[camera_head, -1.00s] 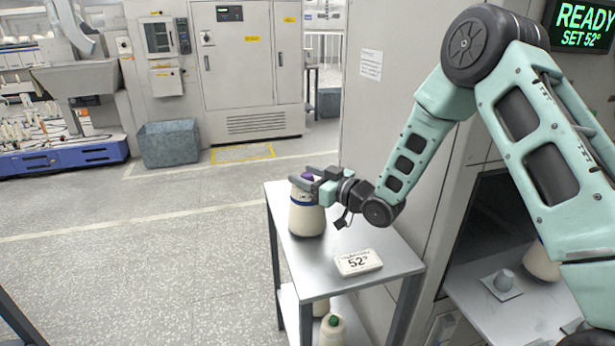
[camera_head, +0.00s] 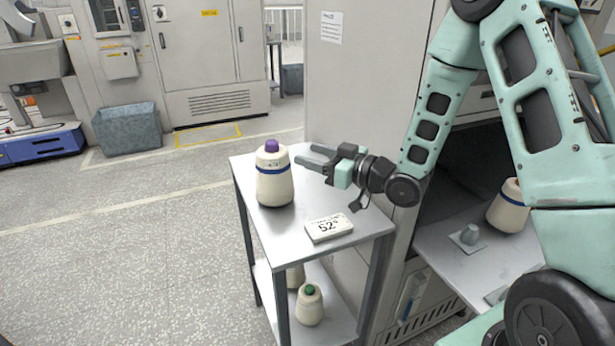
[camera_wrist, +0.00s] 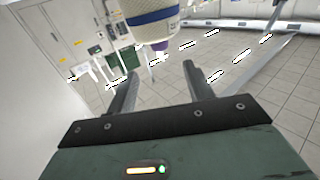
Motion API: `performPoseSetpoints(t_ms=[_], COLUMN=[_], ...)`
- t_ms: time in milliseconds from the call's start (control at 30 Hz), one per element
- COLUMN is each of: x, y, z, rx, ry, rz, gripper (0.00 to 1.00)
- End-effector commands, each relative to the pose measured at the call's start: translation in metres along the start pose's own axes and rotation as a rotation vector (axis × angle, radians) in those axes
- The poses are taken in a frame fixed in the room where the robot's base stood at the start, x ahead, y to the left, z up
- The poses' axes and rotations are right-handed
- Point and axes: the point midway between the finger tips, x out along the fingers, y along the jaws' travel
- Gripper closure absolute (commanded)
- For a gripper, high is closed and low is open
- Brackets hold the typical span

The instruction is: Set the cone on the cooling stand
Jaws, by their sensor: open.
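The cone (camera_head: 274,182) is cream with a blue band and a purple top. It stands upright on the upper shelf of the metal stand (camera_head: 355,221), near its left edge. A small block reading 52° (camera_head: 329,228) lies in front of it. My gripper (camera_head: 303,157) is open and empty, to the right of the cone's upper part and apart from it. In the wrist view the cone (camera_wrist: 152,22) shows at the top, beyond the open fingers, with its lower part cut off.
Cones with a green top (camera_head: 310,305) stand on the stand's lower shelf. A tall cabinet wall (camera_head: 352,100) rises behind the stand. Open floor lies to the left.

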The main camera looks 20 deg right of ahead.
Motion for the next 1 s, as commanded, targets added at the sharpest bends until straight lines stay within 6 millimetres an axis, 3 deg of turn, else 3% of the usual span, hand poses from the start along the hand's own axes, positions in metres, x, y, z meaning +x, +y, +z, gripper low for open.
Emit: performPoseSetpoints(t_ms=[167,267,400,533,667,900,1000], x=[0.002,0.013,0.025,0.017,-0.013,-0.11,-0.15], y=[-0.004,-0.018,-0.055,-0.099,-0.146,-0.237,-0.264], z=[-0.001,0.001,0.009,0.016,0.02,0.013,0.007], rx=[-0.006,-0.024,-0.056,-0.07,-0.067,-0.036,-0.023], ry=[-0.021,-0.107,-0.336,-0.582,-0.824,-1.249,-1.384], rz=[-0.002,-0.005,0.0,0.011,0.015,-0.019,-0.042], gripper=[0.48,0.48,0.48,0.48,0.48,0.48,0.48])
